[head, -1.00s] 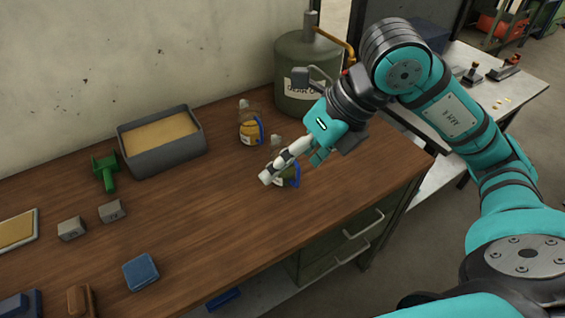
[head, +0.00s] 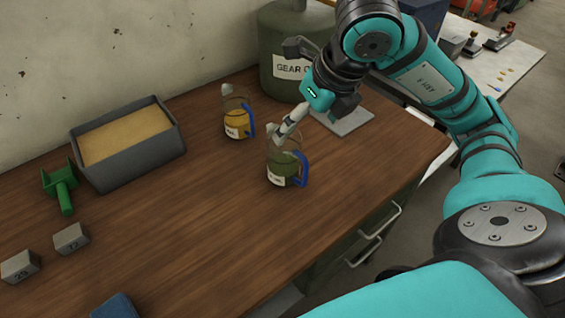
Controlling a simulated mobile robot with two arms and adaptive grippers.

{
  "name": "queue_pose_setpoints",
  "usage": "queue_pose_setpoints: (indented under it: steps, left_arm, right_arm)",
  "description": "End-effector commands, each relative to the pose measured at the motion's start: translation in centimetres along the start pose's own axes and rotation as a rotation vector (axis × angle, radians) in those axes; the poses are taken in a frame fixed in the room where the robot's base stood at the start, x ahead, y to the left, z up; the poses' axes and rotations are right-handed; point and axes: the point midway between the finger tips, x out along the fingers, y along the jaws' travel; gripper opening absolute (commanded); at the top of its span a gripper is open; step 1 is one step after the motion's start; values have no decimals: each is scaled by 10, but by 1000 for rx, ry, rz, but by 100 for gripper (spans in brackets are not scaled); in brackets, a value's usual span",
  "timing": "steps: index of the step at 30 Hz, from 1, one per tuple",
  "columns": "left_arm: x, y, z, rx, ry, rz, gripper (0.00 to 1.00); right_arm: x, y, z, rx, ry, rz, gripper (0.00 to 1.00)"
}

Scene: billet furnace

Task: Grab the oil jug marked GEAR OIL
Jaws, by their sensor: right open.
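A clear jug with green oil, a blue handle and a white label (head: 283,166) stands upright on the wooden bench. Its label is too small to read. A second jug with amber oil and a blue handle (head: 238,121) stands behind it to the left. My right gripper (head: 281,134) is open, its pale fingers pointing down and left at the top of the green-oil jug. The fingers overlap the jug's upper rim in the picture; I cannot tell whether they touch it. A large green drum (head: 292,70) behind carries a label starting "GEAR O", the rest hidden by my arm. My left gripper is out of view.
A grey bin of sand-coloured material (head: 130,168), a green scoop (head: 62,187) and two numbered grey blocks (head: 71,238) sit on the left. A grey plate (head: 343,118) lies under my right wrist. The bench front between is clear.

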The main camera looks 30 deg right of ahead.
Motion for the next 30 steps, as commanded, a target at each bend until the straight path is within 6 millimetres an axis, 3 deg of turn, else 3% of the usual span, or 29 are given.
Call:
queue_pose_setpoints:
  steps: [12,23,30]
  left_arm:
    - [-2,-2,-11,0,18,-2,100]
    - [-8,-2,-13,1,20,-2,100]
    - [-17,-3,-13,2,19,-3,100]
  right_arm:
    - [88,0,-1,1,7,1,92]
    - [119,-2,0,1,6,1,92]
    - [154,-6,3,1,5,2,92]
